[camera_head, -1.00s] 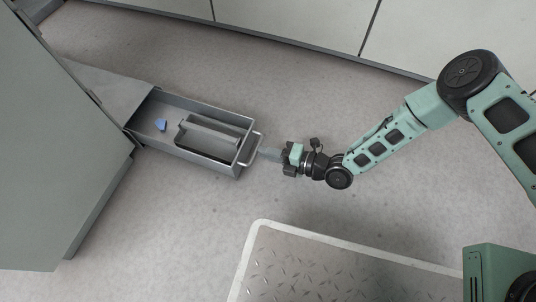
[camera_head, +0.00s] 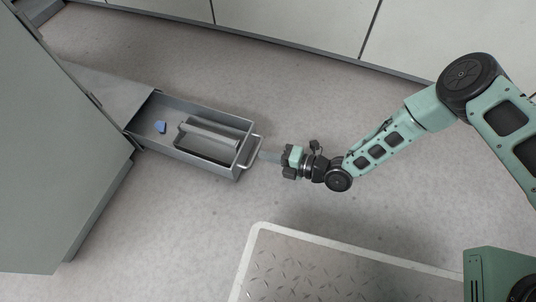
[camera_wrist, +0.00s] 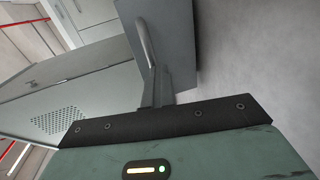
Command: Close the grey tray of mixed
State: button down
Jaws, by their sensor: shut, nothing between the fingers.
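The grey tray (camera_head: 170,104) is pulled out of the grey cabinet on the left in the head view. It holds a small blue piece (camera_head: 160,127) and a grey bar-like part (camera_head: 208,137). Its pale handle (camera_head: 249,151) is on the right end and also shows in the wrist view (camera_wrist: 147,42). My gripper (camera_head: 262,155) is shut and empty, with its fingertips at or very near the handle; I cannot tell whether they touch it. In the wrist view the fingers point towards the tray front (camera_wrist: 170,25).
The grey cabinet (camera_head: 55,150) stands at the left. Pale cupboard fronts (camera_head: 290,25) line the back. A metal tread plate with a white border (camera_head: 330,270) lies on the floor at the front. The floor around the tray is clear.

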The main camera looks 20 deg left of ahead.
dwell(0.8)
jog(key=c, duration=1.9)
grip_release()
jog(key=shift+p+v, duration=4.25)
jog(key=shift+v, duration=4.5)
